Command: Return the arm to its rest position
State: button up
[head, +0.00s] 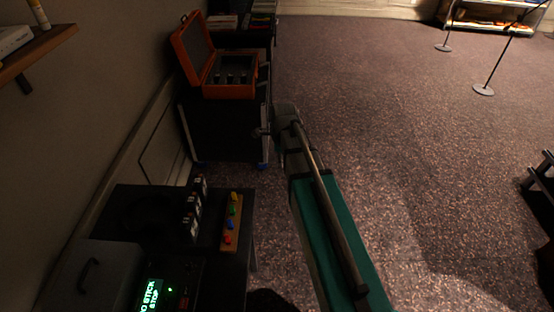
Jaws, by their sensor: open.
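My arm (335,225), teal and grey with a rod along it, reaches from the bottom edge up to the middle of the head view. Its grey far end (286,115) is over the carpet, just right of the dark stand. I cannot make out my gripper's fingers there. Nothing held shows.
At the lower left, a dark desk (225,270) bears a wooden strip (232,222) with coloured knobs, small dark blocks (193,208) and a green-lit display (151,295). An open orange case (230,91) sits on a dark stand (222,135). Carpet (420,150) at right is mostly clear.

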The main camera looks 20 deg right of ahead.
jog(key=shift+s, duration=0.1)
dwell(0.3)
jog(key=s+a+n, duration=0.3)
jog(key=s+n, duration=0.9)
jog(key=n, duration=1.2)
jog(key=shift+a, duration=0.15)
dwell(1.3)
